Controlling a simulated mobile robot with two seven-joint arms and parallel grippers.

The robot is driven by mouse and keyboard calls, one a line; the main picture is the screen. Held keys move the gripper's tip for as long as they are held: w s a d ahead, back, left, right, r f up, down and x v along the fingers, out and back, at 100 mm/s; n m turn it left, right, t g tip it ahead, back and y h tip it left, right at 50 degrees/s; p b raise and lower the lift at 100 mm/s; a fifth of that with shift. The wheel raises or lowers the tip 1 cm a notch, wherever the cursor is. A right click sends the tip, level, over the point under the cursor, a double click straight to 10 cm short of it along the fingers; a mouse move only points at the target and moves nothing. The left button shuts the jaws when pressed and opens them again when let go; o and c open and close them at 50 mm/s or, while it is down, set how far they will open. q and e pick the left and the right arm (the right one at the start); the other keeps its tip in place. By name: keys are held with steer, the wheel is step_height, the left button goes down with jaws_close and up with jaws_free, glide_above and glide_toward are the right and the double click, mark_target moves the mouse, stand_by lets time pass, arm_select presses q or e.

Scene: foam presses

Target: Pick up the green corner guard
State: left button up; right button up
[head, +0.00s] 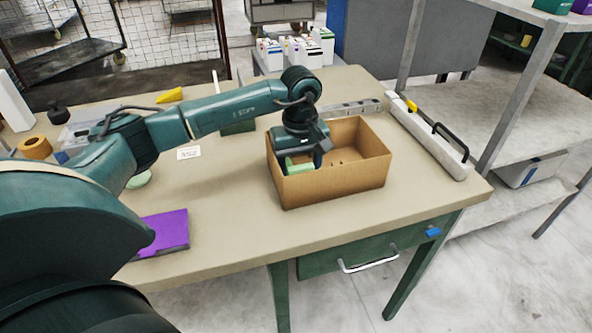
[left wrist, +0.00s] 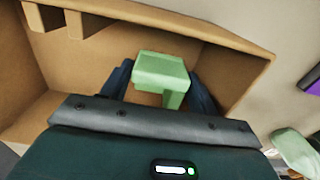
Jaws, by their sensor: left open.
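The light green corner guard (head: 299,167) is in the near left part of the open cardboard box (head: 335,188), partly hidden by my gripper in the head view. My left gripper (head: 303,160) reaches down into the box from above. In the left wrist view the green corner guard (left wrist: 160,70) lies between the two dark fingers of my left gripper (left wrist: 160,88). The jaws are open, with a finger on each side of the guard. I cannot tell whether either finger touches it. My right gripper is not in view.
The box walls surround the gripper closely. A purple block (head: 165,232) lies at the table's near left. A long white bar with a black handle (head: 430,135) lies along the right edge. An orange tape roll (head: 35,147) sits far left. The table front is clear.

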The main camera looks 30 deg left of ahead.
arm_select(q)
steer(key=shift+f, duration=0.3)
steer(key=shift+c, duration=0.4)
steer(key=c, duration=0.5)
steer(key=shift+r, duration=0.1)
steer(key=shift+c, duration=0.2)
